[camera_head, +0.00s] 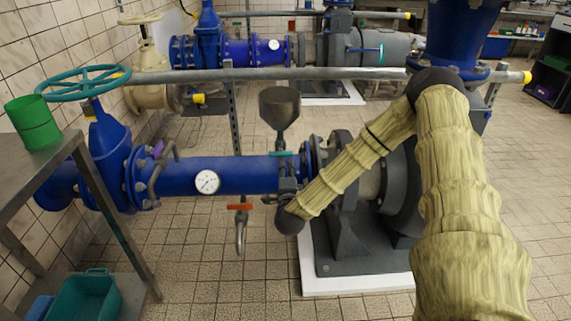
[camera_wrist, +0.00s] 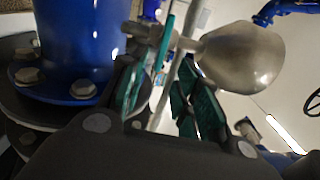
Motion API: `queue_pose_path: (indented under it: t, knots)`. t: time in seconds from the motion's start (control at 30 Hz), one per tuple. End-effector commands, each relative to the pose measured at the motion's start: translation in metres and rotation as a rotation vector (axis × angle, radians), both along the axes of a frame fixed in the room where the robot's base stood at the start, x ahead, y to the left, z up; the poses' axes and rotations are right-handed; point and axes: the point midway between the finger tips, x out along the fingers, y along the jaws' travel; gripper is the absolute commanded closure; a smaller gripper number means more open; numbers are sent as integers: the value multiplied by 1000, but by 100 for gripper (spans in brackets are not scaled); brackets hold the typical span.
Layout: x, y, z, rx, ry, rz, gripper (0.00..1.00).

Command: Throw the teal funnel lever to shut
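The teal funnel lever (camera_head: 283,153) is a small flat bar beneath the grey funnel (camera_head: 279,105), just above the blue pipe. In the wrist view the teal lever (camera_wrist: 166,38) is a thin strip seen nearly edge-on, left of the funnel (camera_wrist: 242,55). My gripper (camera_wrist: 162,98) has two dark fingers with teal pads, spread apart. The lever shows beyond and between the fingertips; I cannot tell whether they touch it. In the head view my gripper (camera_head: 287,182) is just below the lever, partly hidden by my wrist.
A red-orange lever (camera_head: 239,207) sits on a small tap below the blue pipe (camera_head: 235,174). A gauge (camera_head: 207,182) is on the pipe's front. The grey pump (camera_head: 345,235) is close on the right. A blue flange (camera_wrist: 75,85) is close to my left finger.

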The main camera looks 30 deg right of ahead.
Motion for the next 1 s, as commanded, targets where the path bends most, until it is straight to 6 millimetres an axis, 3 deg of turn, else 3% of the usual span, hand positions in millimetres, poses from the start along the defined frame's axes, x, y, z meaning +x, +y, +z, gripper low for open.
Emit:
queue_pose_path:
  t: [0.23,0.83,1.0]
  knots:
    - [-18,11,-1,1,1,0,68]
    - [-20,12,-1,0,1,1,68]
    - [-22,33,-17,-25,71,56,68]
